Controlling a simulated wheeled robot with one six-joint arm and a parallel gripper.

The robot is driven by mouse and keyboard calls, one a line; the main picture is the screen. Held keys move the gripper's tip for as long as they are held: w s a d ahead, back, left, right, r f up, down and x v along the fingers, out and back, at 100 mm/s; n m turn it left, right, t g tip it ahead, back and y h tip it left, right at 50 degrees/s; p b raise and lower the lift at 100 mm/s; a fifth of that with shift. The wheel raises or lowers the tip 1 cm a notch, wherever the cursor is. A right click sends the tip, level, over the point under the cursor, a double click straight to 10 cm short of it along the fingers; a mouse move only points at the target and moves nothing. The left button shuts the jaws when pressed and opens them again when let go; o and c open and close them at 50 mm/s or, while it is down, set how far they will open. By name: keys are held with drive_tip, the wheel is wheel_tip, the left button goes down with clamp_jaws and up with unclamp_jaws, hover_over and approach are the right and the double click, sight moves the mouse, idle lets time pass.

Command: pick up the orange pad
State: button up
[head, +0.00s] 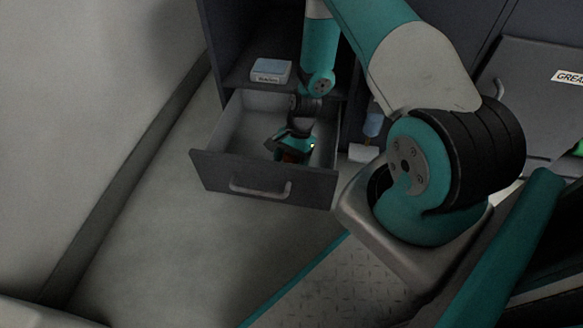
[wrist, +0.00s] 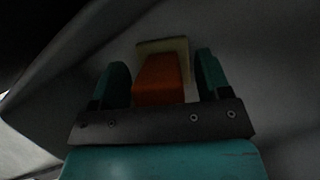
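The orange pad (wrist: 158,82) lies inside the open drawer (head: 212,170), with a cream-coloured piece (wrist: 181,46) behind or under it. In the head view only a little of the orange pad (head: 291,157) shows below my gripper (head: 289,150), which is down in the drawer. In the wrist view my gripper (wrist: 162,70) has one teal finger on each side of the pad. The left finger is very close to the pad; a gap shows at the right finger. The fingers are apart, and their tips' depth beside the pad is hard to judge.
The drawer's front panel with its handle (head: 260,188) faces the open floor (head: 170,235). A white and blue box (head: 271,70) stands on the shelf above the drawer. A blue bottle (head: 373,124) stands right of the drawer. A pale wall (head: 80,90) is at left.

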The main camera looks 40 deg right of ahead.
drive_tip(key=c, duration=1.1)
drive_tip(key=shift+o, duration=0.2)
wheel_tip(320, 180, up, 20)
drive_tip(key=p, duration=1)
